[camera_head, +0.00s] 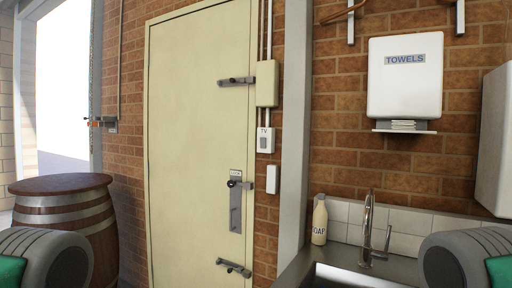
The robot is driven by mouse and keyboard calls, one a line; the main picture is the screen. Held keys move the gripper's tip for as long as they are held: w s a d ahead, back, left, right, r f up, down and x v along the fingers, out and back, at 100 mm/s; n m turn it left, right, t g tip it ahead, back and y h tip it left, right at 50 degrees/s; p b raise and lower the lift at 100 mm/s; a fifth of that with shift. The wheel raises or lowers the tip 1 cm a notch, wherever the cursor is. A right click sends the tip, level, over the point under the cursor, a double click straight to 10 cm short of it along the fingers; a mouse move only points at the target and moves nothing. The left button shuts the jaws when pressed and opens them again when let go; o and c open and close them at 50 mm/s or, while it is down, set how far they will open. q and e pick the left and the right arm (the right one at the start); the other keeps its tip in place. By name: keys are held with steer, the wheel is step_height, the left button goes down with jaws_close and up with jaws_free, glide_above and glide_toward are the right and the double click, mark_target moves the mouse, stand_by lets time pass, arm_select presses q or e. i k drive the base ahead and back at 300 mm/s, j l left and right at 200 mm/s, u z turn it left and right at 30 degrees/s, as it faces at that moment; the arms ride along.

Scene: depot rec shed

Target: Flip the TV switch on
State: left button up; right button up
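The TV switch (265,141) is a small white wall box with a grey rocker and the label "TV" above it. It is mounted on the brick wall just right of the cream door, below a beige box. Whether the rocker is on or off is too small to tell. Grey rounded parts of my two arms show at the bottom left and bottom right corners, well away from the switch. Neither gripper shows in the view.
The closed cream door (195,130) has bolts and a handle plate. A beige box (267,83) and a blank white box (272,180) are nearby. A barrel (64,184) stands left. A sink tap (368,230), soap bottle (320,222) and towel dispenser (404,80) are right.

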mark_target(262, 140)
steer(key=i+j, duration=0.2)
steer(key=j, duration=0.2)
steer(key=i+j, duration=0.25)
steer(key=j, duration=0.15)
steer(key=i+j, duration=1.25)
steer(key=i, duration=0.2)
steer(key=j+u, duration=0.05)
